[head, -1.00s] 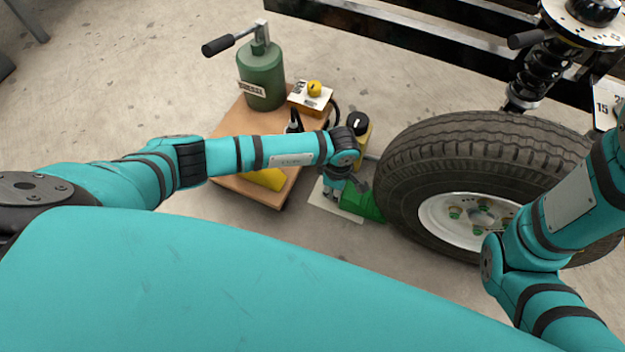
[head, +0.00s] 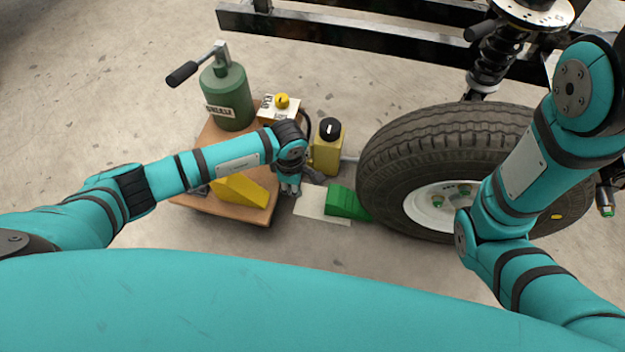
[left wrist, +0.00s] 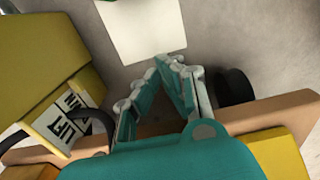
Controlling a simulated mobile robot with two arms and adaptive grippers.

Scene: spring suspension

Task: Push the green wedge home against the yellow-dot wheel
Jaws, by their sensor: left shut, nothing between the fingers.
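The green wedge (head: 343,203) lies on the floor at the left foot of the wheel (head: 440,150) in the head view. Its right end meets the tyre's edge; whether it is tight there I cannot tell. The yellow dot (head: 556,217) shows on the tyre at the right. My left gripper (head: 290,188) is left of the wedge, with a gap between them. In the left wrist view its fingers (left wrist: 163,68) are together and empty, pointing toward a white sheet (left wrist: 140,30); a green sliver shows at the top edge. My right arm crosses before the wheel; its gripper is out of view.
The white sheet (head: 312,207) lies partly under the wedge. A wooden-topped cart (head: 205,205) at left carries a yellow wedge (head: 240,190), a green cylinder (head: 228,98) and a white box (head: 270,108). A yellow block with a black knob (head: 327,155) stands behind the sheet.

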